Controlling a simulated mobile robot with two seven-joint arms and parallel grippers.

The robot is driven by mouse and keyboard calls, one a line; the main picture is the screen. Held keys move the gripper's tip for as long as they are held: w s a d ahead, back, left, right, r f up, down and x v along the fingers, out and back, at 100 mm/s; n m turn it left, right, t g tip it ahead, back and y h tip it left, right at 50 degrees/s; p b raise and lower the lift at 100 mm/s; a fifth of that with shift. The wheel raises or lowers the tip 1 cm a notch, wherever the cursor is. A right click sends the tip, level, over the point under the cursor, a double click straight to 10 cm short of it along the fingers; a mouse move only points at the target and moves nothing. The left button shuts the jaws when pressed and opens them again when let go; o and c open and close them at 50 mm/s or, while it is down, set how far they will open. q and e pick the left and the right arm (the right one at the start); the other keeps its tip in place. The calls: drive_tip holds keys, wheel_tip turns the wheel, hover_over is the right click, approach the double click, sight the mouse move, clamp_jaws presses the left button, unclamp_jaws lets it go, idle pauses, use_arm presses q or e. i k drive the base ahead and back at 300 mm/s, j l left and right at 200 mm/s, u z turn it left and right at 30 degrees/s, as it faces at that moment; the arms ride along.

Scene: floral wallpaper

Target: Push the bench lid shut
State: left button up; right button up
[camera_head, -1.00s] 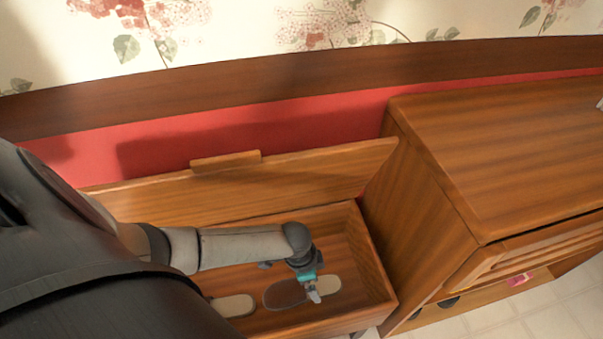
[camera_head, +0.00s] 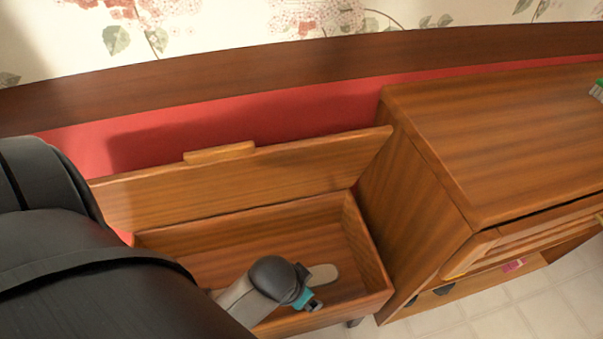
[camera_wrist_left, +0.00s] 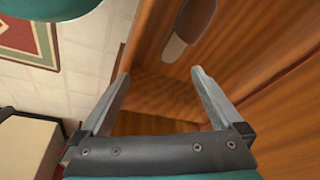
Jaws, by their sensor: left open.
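The bench lid (camera_head: 250,180) stands open at the back of the wooden bench (camera_head: 368,245), tilted up near the red wall band, with a small handle strip (camera_head: 220,153) on its top edge. The bench box is open and holds a pale-ended slipper (camera_head: 325,274), which also shows in the wrist view (camera_wrist_left: 175,47). My left gripper (camera_head: 314,304) is over the front part of the box, well in front of the lid and apart from it. In the wrist view its two fingers (camera_wrist_left: 160,73) are spread with nothing between them. My right gripper is out of view.
A wooden cabinet (camera_head: 500,140) stands close at the bench's right end, with a green brush (camera_head: 597,90) at its right edge. A pink item (camera_head: 514,265) lies in its lower part. Tiled floor (camera_head: 480,318) is clear in front. A patterned rug (camera_wrist_left: 25,35) shows in the wrist view.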

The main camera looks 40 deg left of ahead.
sight(240, 176)
drive_tip(key=u, duration=1.8)
